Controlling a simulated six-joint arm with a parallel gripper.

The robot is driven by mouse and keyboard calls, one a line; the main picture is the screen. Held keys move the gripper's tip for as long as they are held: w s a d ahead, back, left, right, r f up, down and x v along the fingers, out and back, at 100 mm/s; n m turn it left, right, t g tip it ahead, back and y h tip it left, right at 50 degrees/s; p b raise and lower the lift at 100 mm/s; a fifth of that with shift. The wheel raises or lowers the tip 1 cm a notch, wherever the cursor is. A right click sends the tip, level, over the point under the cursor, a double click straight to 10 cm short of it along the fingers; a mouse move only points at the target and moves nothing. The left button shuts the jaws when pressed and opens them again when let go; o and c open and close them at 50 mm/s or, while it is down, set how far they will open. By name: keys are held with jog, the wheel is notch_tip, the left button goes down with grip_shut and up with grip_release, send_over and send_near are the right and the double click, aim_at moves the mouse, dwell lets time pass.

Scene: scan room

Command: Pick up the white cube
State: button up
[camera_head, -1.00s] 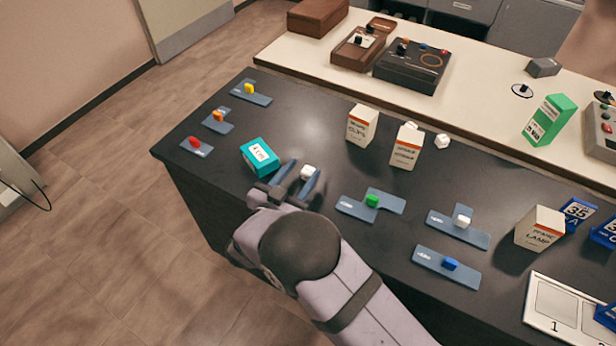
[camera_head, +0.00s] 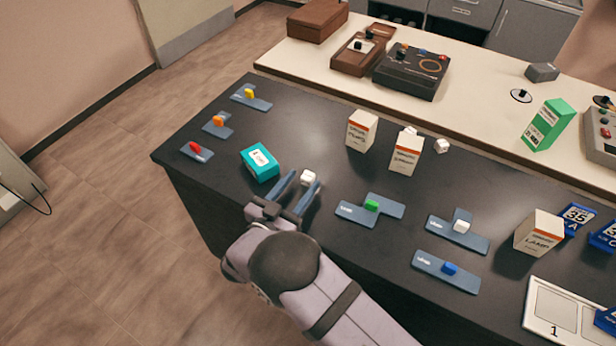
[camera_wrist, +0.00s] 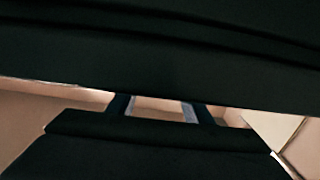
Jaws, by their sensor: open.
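A small white cube (camera_head: 308,177) lies on the dark tabletop, just right of a teal box. My gripper (camera_head: 303,183) reaches over the table's front edge with its two blue-grey fingers apart. The cube shows at the fingertips, in the gap between them; I cannot tell whether either finger touches it. In the wrist view my gripper's fingers (camera_wrist: 160,108) show only as a narrow strip between dark shapes, and the cube cannot be made out there. Another white piece (camera_head: 461,226) sits on a blue plate to the right.
The teal box (camera_head: 260,163) stands close to the left finger. A blue plate with a green piece (camera_head: 371,205) lies to the right. Cartons (camera_head: 406,154) stand behind. Plates with red, orange and yellow pieces lie at the left. A white tray (camera_head: 540,329) is at the lower right.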

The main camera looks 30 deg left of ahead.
aim_at(308, 175)
jog(key=shift+w+f+p, duration=0.15)
jog(key=shift+w+p, duration=0.15)
jog(key=shift+w, duration=0.8)
jog(key=shift+w+f+p, duration=0.15)
jog(key=shift+w+p, duration=0.1)
jog(key=shift+w, duration=0.8)
jog(key=c, duration=1.1)
jog(key=shift+r, duration=0.15)
jog(key=shift+r+b, duration=0.65)
jog(key=shift+r, duration=4.2)
